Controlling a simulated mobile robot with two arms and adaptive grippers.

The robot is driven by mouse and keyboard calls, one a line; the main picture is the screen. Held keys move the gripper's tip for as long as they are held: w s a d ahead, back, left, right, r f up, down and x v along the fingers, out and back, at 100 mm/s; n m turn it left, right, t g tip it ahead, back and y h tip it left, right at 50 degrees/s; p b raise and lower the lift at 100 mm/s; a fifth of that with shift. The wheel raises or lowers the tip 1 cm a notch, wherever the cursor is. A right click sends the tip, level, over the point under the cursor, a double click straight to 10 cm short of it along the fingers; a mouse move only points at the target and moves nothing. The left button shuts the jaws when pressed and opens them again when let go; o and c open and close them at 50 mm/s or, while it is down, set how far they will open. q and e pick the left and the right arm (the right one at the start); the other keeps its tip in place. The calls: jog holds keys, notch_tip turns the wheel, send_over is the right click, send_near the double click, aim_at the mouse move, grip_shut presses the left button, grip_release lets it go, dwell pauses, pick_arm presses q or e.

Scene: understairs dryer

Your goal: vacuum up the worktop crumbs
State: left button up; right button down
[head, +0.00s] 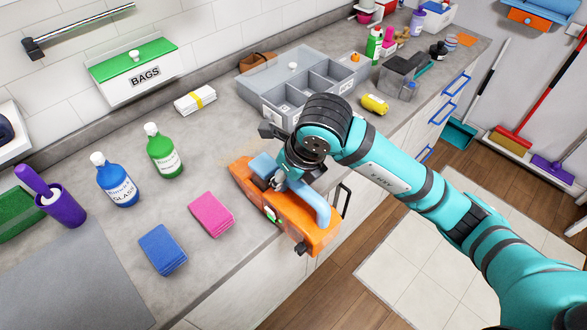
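An orange handheld vacuum (295,222) with a light-blue handle lies at the front edge of the grey worktop (205,262), its front end partly over the edge. My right gripper (276,182) is at the blue handle and looks shut on it; my own wrist hides part of the grip. A faint patch of tan crumbs (236,152) shows on the worktop just behind the vacuum. My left gripper is not in view.
Pink cloths (211,214) and blue cloths (163,249) lie left of the vacuum. A green bottle (164,152) and a blue bottle (117,182) stand behind them. A grey divided tray (310,92) stands behind my wrist, with a yellow can (375,104) to its right.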

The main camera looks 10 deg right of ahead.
aim_at(266, 171)
jog(key=shift+s+a+r, duration=0.1)
jog(key=shift+s+a, duration=0.4)
jog(key=shift+a, duration=0.4)
jog(key=shift+w+a+b, duration=0.45)
jog(key=shift+w+a, duration=0.1)
jog(key=shift+w, duration=0.25)
jog(key=shift+w+a+b, duration=0.4)
jog(key=shift+w+a, duration=0.15)
jog(key=shift+w, duration=0.2)
jog(key=shift+w+d, duration=0.35)
jog(key=shift+w+d+b, duration=2.05)
jog(key=shift+w+d, duration=1.65)
jog(key=shift+d, duration=1.5)
notch_tip(266, 171, up, 7)
jog(key=p, duration=0.3)
jog(key=shift+d+p, duration=0.15)
jog(key=shift+p, duration=0.15)
jog(key=shift+w, duration=0.1)
